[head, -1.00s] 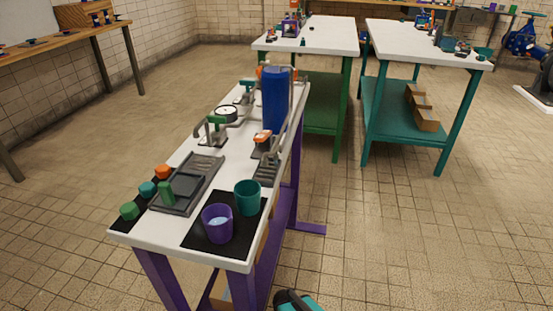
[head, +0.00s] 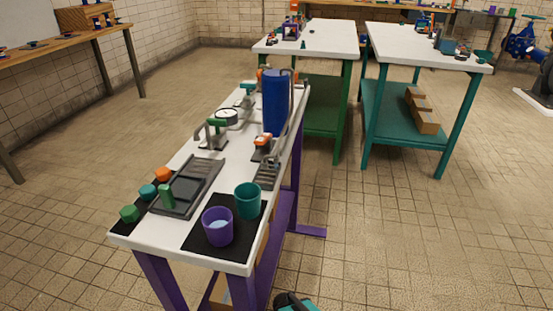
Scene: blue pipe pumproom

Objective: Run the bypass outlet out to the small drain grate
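The narrow white bench (head: 175,238) carries the pipework. A small grey slotted grate (head: 266,176) lies on its right side, behind the teal cup. A larger grey tray (head: 172,209) with a slotted part (head: 205,168) lies to the left. An orange-handled valve (head: 262,141) sits just behind the small grate. A tall blue cylinder (head: 275,103) stands behind it, with a grey pipe (head: 291,95) at its right. I cannot tell which pipe is the bypass outlet or where its end points. My gripper's fingers do not show.
A purple cup (head: 217,227) with pale contents and a teal cup (head: 247,202) stand on a black mat (head: 196,240). Green (head: 130,213), teal (head: 148,191) and orange (head: 162,173) pieces line the left edge. A green-handled valve (head: 216,123) and gauge (head: 227,116) stand farther back.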

